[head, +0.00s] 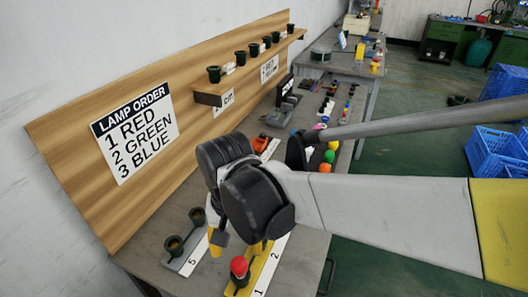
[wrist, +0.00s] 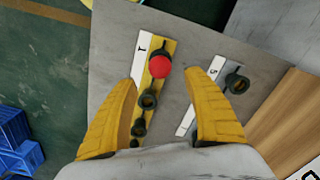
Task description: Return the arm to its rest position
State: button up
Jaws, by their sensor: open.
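My gripper (head: 218,240) is open over the near end of the workbench (head: 310,262), with my arm reaching in from the right. In the wrist view both yellow fingers of my gripper (wrist: 160,78) are spread apart, with nothing clamped between them. A red lamp (head: 239,267) stands on a yellow strip (head: 262,268) marked 1 and 2. In the wrist view the red lamp (wrist: 160,66) shows between and just beyond the fingertips, on the yellow strip (wrist: 171,50) with several dark sockets. I cannot tell the exact height gap.
A strip marked 5 (head: 186,262) with dark sockets lies left of my gripper. A wooden board (head: 150,95) with a lamp order sign (head: 134,132) and a shelf (head: 250,75) stands behind. Coloured lamps (head: 328,156) lie beyond my arm. Blue crates (head: 495,150) stand on the floor.

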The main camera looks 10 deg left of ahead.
notch_tip(320, 180, up, 4)
jog(key=r, duration=0.1)
jog(key=w+d+r+m+t+y, duration=0.1)
jog(key=w+d+r+t, duration=0.15)
jog(key=d, duration=1.25)
jog(key=s+d+f+m+t+h, duration=0.1)
jog(key=d+t, duration=0.3)
jog(key=d, duration=1)
jog(key=shift+s+d+f+t, duration=0.15)
jog(key=shift+s+d+t, duration=0.15)
jog(key=shift+d+t, duration=0.05)
